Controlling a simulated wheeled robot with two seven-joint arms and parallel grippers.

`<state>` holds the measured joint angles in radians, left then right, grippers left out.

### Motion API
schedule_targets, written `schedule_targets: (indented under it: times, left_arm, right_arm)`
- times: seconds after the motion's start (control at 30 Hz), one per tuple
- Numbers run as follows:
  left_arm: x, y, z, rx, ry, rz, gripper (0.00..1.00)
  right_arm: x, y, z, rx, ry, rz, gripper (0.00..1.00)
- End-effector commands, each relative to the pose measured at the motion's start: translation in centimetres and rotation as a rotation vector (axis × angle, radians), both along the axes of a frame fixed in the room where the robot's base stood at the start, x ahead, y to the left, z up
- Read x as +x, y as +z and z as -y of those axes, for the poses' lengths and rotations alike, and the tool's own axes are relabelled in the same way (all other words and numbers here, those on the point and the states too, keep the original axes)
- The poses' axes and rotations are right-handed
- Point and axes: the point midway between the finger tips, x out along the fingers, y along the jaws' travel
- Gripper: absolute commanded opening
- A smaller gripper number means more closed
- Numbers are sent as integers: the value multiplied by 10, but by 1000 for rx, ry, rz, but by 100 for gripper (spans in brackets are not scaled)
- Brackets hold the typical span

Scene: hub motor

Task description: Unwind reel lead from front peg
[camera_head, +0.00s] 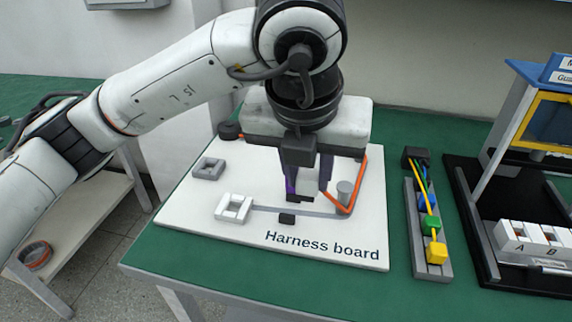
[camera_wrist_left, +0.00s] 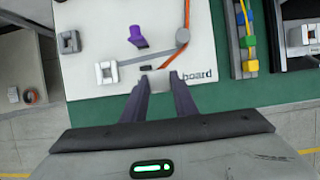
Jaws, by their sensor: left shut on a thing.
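The orange lead (camera_head: 362,168) runs along the back and right of the white harness board (camera_head: 190,225). It bends at the grey front peg (camera_head: 344,190) and turns back toward my left gripper (camera_head: 308,190). The lead and the peg (camera_wrist_left: 182,36) also show in the left wrist view. My left gripper is above the middle of the board, shut on a pale block at the lead's end. The block is partly hidden by the fingers. In the wrist view a white patch fills the space between the fingertips (camera_wrist_left: 160,80). My right gripper is not in view.
A white square holder (camera_head: 234,207), a grey one (camera_head: 208,168) and a small dark block (camera_head: 287,219) sit on the board. A purple piece (camera_wrist_left: 137,36) stands there too. Right of the board are a grey rail (camera_head: 446,266) with coloured connectors and a black rack.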

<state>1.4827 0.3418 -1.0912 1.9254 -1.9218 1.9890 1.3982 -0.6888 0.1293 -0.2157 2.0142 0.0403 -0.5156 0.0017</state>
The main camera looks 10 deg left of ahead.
Motion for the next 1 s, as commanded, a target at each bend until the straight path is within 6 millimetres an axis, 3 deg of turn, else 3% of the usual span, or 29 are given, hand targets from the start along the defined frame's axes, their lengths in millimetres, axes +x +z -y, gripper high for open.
schedule_targets:
  times: [0.47,1.0]
  left_arm:
    - [-3,0,12,-1,-1,0,3]
    - [1,1,79,-1,-1,1,3]
  right_arm:
    - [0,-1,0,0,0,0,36]
    - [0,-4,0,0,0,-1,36]
